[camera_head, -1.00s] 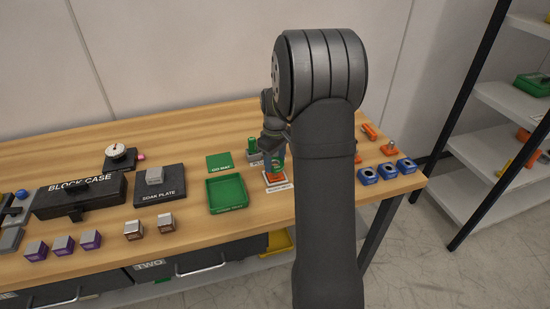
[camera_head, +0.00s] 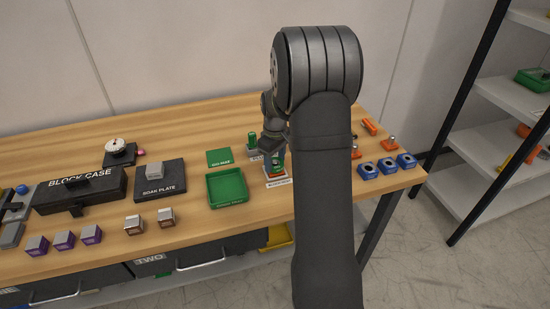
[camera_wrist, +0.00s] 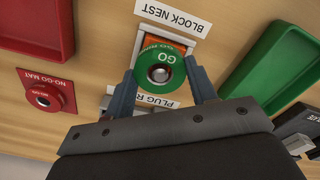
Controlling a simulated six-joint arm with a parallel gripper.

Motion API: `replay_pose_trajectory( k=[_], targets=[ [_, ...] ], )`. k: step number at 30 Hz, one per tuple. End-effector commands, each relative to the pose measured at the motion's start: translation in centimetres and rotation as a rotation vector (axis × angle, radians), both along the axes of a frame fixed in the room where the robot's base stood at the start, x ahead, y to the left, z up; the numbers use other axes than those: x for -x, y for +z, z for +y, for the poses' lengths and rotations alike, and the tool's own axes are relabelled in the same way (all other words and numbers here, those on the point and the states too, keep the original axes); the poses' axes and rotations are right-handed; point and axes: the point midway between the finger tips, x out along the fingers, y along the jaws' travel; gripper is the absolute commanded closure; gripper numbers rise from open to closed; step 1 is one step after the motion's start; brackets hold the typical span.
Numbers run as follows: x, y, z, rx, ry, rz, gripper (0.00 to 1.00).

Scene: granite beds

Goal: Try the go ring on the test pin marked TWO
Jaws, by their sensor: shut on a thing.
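The green go ring (camera_wrist: 150,84), lettered GO, is between the two fingers of my gripper (camera_wrist: 161,73) in the wrist view. The fingers are shut on its sides. A rounded shiny steel shape shows in the ring's hole; I cannot tell how far the ring sits down around it. No mark TWO on a pin is legible.
A green tray (camera_head: 213,200) stands left of the nest. A green-handled plug (camera_head: 251,139) stands just behind. In the wrist view a red ring (camera_wrist: 60,97) lies on the NO-GO mat (camera_wrist: 27,77).

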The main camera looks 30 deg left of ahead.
Motion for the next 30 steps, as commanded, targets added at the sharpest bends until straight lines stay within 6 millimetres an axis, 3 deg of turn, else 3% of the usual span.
replay_pose_trajectory(
  k=[30],
  targets=[
    [0.0, -1.1, 0.0, 0.0, 0.0, 0.0, 0.77]
  ],
)
